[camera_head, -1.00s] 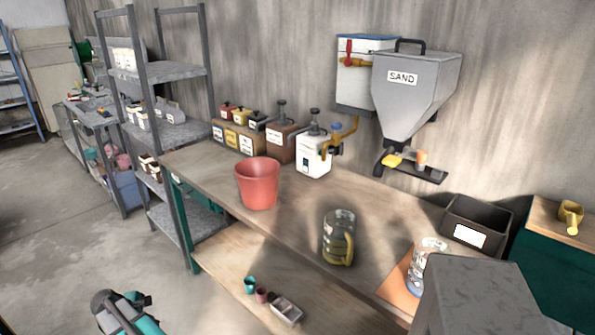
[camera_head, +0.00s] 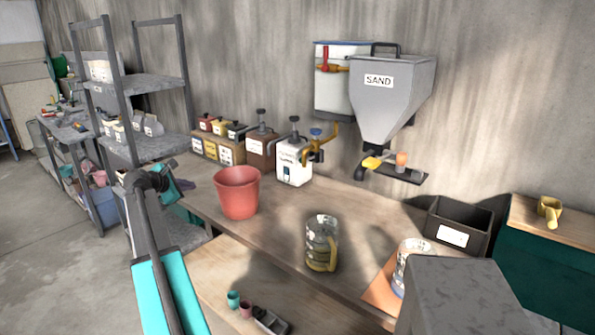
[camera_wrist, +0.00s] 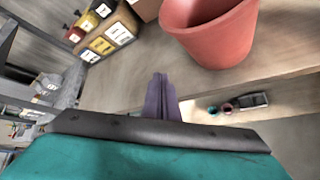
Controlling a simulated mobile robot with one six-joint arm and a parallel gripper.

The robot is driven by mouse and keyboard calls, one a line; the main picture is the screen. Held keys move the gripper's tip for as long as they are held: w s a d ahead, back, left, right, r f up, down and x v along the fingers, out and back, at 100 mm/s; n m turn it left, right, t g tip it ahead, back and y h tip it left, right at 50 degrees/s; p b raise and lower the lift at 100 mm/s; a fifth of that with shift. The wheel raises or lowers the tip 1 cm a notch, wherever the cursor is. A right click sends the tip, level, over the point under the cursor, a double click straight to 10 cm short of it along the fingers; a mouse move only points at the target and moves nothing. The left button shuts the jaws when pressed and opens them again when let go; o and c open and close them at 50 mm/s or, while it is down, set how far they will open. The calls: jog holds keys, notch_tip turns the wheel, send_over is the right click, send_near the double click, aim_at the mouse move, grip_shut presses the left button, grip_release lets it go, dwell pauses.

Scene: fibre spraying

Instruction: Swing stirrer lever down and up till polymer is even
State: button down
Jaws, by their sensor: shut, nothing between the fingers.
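A white dispenser (camera_head: 294,169) with a dark pump top stands at the back of the workbench (camera_head: 275,235); its label is too small to read. A yellow cranked arm (camera_head: 320,145) with a blue part sits at its right side. I cannot tell which lever is the stirrer's. My gripper (camera_wrist: 160,80) is shut and empty, its purple fingers together left of the red bucket (camera_head: 238,195). The bucket also shows in the wrist view (camera_wrist: 212,30).
The sand hopper (camera_head: 385,105) hangs above the bench. A glass jug (camera_head: 321,245) and a clear vessel (camera_head: 410,265) stand toward the front right. Several labelled boxes (camera_head: 222,148) line the wall. Shelves (camera_head: 150,85) stand left. Bare bench top lies between bucket and jug.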

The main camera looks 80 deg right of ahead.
jog(key=s+d+r+g, duration=0.1)
jog(key=s+d+r, duration=0.4)
jog(key=s+r, duration=0.15)
jog(key=s+d+f+n+g+p, duration=0.1)
jog(key=s+d+f+n+p, duration=0.1)
jog(key=s, duration=0.6)
jog(key=s+d+f+n+g+y+p, duration=0.1)
jog(key=s+d, duration=0.3)
jog(key=s, duration=0.4)
jog(key=s+d+f+n+g+y+p, duration=0.1)
jog(key=s+d+f+n+g+p, duration=0.1)
jog(key=s, duration=0.6)
jog(key=shift+s+d+f+n+p, duration=0.3)
jog(key=shift+d+n+p, duration=0.3)
jog(key=shift+d, duration=0.4)
jog(key=shift+d+f, duration=0.1)
jog(key=p+x, duration=0.2)
jog(key=x, duration=0.8)
jog(key=shift+w+d+r+p, duration=0.15)
jog(key=shift+r+p, duration=0.4)
jog(key=shift+r, duration=0.35)
jog(key=shift+s+d+r+p, duration=0.1)
jog(key=shift+d+r+p, duration=0.1)
jog(key=shift+r+p, duration=0.55)
jog(key=shift+r+b, duration=0.2)
jog(key=shift+b, duration=0.1)
